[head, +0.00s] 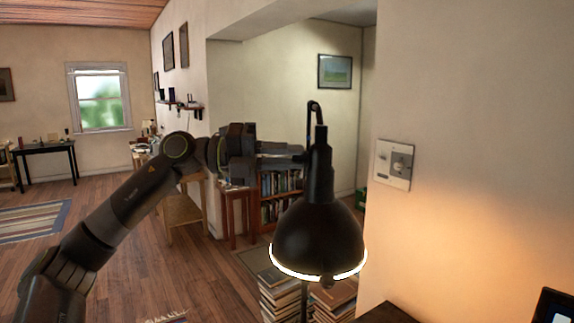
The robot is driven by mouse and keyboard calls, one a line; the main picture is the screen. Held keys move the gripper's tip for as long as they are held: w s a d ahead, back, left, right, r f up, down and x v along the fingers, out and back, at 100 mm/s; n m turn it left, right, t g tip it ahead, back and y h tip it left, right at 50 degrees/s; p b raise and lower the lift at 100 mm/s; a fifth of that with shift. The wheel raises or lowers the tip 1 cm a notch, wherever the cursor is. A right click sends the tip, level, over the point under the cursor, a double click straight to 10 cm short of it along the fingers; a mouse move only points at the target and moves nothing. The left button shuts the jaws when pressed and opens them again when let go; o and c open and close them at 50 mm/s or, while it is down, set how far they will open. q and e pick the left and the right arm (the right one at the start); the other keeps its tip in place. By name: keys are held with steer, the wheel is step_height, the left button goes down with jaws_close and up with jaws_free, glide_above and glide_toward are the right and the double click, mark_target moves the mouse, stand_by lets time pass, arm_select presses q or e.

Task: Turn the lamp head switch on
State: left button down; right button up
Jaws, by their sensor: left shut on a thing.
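The black lamp head (318,230) hangs in the foreground, its wide opening facing down. Its lower rim glows bright white, so the lamp looks lit. A narrow neck rises from the shade to a thin bent arm at the top. My left gripper (299,157) reaches in from the left and is shut at the lamp head's upper part, around the neck. The fingertips are partly hidden behind the neck, so the exact part held and the switch cannot be made out. My right gripper is not in view.
A wall plate with a knob (396,164) is on the wall right of the lamp. Stacks of books (285,296) stand below, with a bookcase (281,198) behind. A dark screen (553,306) is at the bottom right. Wooden floor (150,262) is open at left.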

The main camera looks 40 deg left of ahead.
arm_select(q)
steer(key=shift+m+b, duration=0.55)
steer(key=shift+m, duration=0.65)
steer(key=shift+r, duration=0.1)
steer(key=c, duration=1.3)
jaws_free()
steer(key=shift+c, duration=0.2)
